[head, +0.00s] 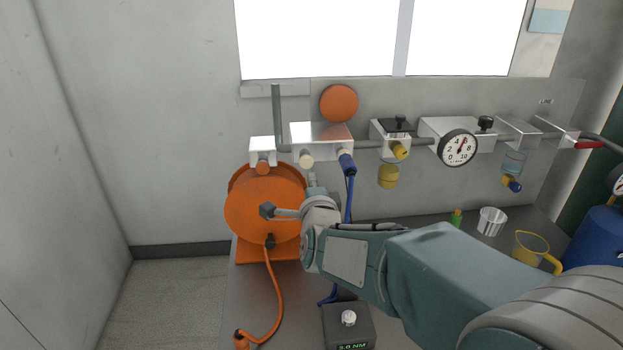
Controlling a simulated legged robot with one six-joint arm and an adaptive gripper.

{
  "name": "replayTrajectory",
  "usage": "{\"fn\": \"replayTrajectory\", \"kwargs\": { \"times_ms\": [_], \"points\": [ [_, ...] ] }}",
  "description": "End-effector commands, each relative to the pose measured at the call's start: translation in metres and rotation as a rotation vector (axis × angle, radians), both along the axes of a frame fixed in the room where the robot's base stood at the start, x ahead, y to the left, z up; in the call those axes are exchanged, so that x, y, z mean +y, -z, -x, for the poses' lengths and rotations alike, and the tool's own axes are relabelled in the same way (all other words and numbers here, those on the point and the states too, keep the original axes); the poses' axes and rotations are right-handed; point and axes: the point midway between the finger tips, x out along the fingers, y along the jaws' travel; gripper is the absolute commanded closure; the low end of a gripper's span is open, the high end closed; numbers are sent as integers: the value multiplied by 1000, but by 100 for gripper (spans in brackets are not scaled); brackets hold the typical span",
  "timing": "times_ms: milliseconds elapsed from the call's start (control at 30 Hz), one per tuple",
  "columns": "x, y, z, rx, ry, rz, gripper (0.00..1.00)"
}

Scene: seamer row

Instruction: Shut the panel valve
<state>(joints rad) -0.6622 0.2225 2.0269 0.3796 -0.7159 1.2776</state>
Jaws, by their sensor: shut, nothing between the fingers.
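The pipe panel (400,185) runs along the wall under the window. A red lever (588,145) lies nearly level at the far right end of its pipe; I take this as the panel valve's handle. My arm reaches in from the lower right, and its wrist is in front of the orange reel. Only a small grey part of my gripper (313,182) seems to show above the wrist, below the pipe. The gripper is shut and empty, well left of the red lever. Its fingertips are mostly hidden by the wrist.
A round gauge (459,148) and a yellow fitting (399,152) are on the pipe. The orange reel (250,205) stands left. A clear cup (491,221), yellow jug (535,252) and blue drum (597,245) are right. A grey box (348,335) with a knob is below.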

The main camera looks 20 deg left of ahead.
Motion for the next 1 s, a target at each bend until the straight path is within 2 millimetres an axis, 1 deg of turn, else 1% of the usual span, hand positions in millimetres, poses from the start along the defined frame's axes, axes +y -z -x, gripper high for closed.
{"fn": "replayTrajectory", "kwargs": {
  "times_ms": [167, 500, 600, 667, 733, 767, 867, 967, 1000],
  "points": [
    [-8, 1, 21, 2, -1, 1, 100],
    [-33, 0, 69, 3, -1, -3, 100],
    [-36, 1, 77, 2, -1, -1, 100],
    [-37, 1, 79, 2, 0, 3, 100],
    [-42, 0, 79, 6, 0, 30, 100],
    [-46, 0, 79, 11, -1, 54, 100],
    [-71, -2, 78, 34, -9, 183, 100],
    [-103, -1, 84, 68, -32, 365, 100],
    [-117, 1, 87, 83, -44, 437, 100]
  ]
}}
